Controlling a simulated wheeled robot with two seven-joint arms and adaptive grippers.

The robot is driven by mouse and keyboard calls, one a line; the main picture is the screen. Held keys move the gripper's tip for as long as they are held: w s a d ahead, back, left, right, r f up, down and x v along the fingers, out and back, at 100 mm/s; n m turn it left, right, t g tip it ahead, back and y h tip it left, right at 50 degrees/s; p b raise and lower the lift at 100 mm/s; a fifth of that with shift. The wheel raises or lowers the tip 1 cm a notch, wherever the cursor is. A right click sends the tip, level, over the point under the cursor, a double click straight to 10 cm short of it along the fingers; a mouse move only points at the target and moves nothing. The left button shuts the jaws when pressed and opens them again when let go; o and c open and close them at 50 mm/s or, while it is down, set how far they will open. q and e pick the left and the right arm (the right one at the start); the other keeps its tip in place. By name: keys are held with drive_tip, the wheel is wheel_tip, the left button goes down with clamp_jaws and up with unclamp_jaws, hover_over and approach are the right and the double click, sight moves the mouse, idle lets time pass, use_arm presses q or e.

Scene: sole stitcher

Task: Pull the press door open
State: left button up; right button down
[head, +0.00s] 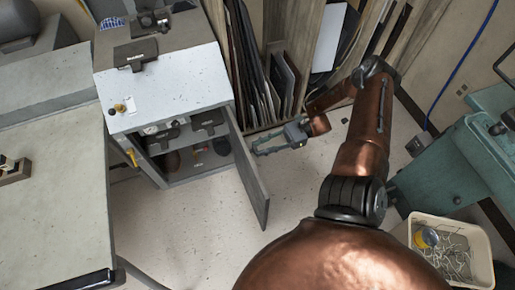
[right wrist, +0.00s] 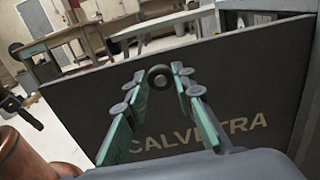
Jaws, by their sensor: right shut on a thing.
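The press (head: 168,80) is a pale grey cabinet at the upper left of the head view. Its door (head: 250,175) stands swung out from the right side of the front, leaving the inside in view. In the right wrist view the door's dark outer face (right wrist: 85,95) carries the letters "CALVETRA". My right gripper (head: 258,149) is at that outer face. In the wrist view its green-padded fingers close around a small dark round knob (right wrist: 160,77) near the door's top edge. The knob is hidden in the head view. My left gripper is not in view.
A grey bench (head: 50,200) stands left of the press. Sheets in a rack (head: 283,80) stand behind my right arm. A teal machine (head: 455,165) and a bin of wire-like pieces (head: 480,240) are at the right. The floor (head: 185,235) before the door is clear.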

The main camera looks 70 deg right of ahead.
drive_tip(key=shift+s, duration=0.15)
drive_tip(key=c, duration=1.6)
unclamp_jaws()
drive_tip(key=shift+d, duration=0.1)
drive_tip(key=v, duration=1.1)
drive_tip(key=shift+s+d, duration=0.25)
drive_tip(key=shift+s, duration=0.05)
